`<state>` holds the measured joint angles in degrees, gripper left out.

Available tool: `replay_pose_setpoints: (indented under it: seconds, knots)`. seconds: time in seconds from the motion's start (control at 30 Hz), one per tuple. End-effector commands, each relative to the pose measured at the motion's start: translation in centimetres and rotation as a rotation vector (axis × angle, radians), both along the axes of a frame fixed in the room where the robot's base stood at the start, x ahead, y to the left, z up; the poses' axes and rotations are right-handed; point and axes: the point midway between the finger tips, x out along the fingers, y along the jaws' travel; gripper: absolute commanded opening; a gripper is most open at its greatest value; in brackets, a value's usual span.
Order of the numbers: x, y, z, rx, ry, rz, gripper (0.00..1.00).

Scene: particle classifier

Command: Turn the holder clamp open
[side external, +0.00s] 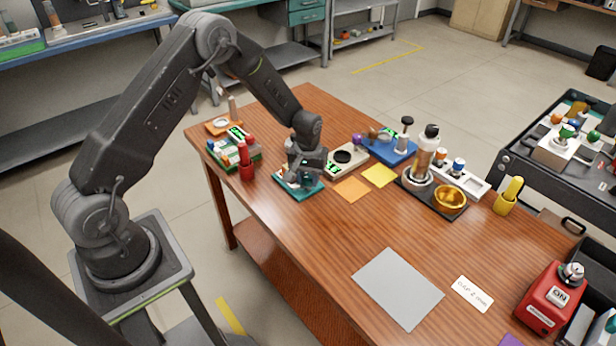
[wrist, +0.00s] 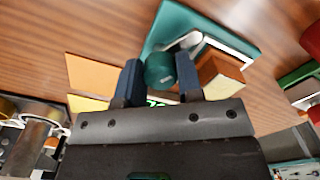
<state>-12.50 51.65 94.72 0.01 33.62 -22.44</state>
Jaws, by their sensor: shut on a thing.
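A teal device (side external: 314,190) sits on the wooden table under my gripper (side external: 304,176). In the wrist view its teal base (wrist: 175,22) lies beyond the fingers, with a pale metal part and an orange-brown block (wrist: 218,74) on it, to the right of the fingers. A round dark-teal knob (wrist: 158,68), apparently the holder clamp's, is between the two blue fingertips of my gripper (wrist: 158,80). The gripper is shut on this knob. Its turn angle cannot be told, and the gripper hides much of the device in the side view.
Close by stand a red holder (side external: 246,168), a beige device (side external: 345,159) and a blue device (side external: 388,149). Orange (side external: 352,189) and yellow (side external: 381,175) sheets lie flat on the right. A dark tray (side external: 428,198) holds a bottle and a golden bowl. The table's front middle is mostly clear.

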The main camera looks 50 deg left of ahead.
Motion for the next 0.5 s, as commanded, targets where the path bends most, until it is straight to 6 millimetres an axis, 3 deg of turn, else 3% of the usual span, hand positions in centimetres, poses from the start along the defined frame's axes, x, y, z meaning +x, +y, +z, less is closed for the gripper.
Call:
replay_pose_setpoints:
  seconds: [0.5]
  knots:
    - [0.04, -0.09, 0.04, 0.000, 0.001, 0.393, 0.10]
